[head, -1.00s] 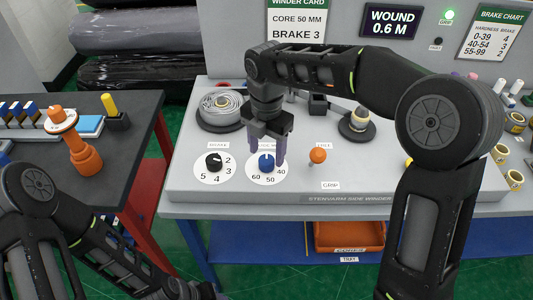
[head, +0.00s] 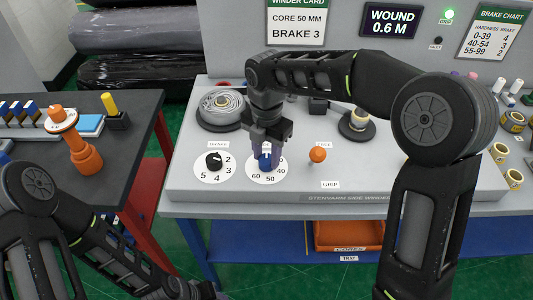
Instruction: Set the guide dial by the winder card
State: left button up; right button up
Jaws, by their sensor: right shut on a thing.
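The guide dial is a blue knob (head: 265,161) on a white disc marked 40, 50 and 60 on the grey winder top. My right gripper (head: 266,156) is shut on the blue knob from above; its fingers hide part of the knob and disc, so I cannot tell where it points. The winder card (head: 297,25) on the back panel reads "CORE 50 MM" and "BRAKE 3". Left of the guide dial is the black brake dial (head: 214,161), with 2, 3, 4 and 5 around it. My left arm is at the lower left; its gripper is not clearly seen.
An orange ball-topped lever (head: 318,155) stands just right of the guide dial. A grey roll (head: 222,107) and a spindle (head: 357,124) sit behind. The brake chart (head: 490,35) and a display reading "WOUND 0.6 M" (head: 391,21) are on the panel. A dark side table (head: 135,145) stands left.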

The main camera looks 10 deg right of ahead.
grip_shut()
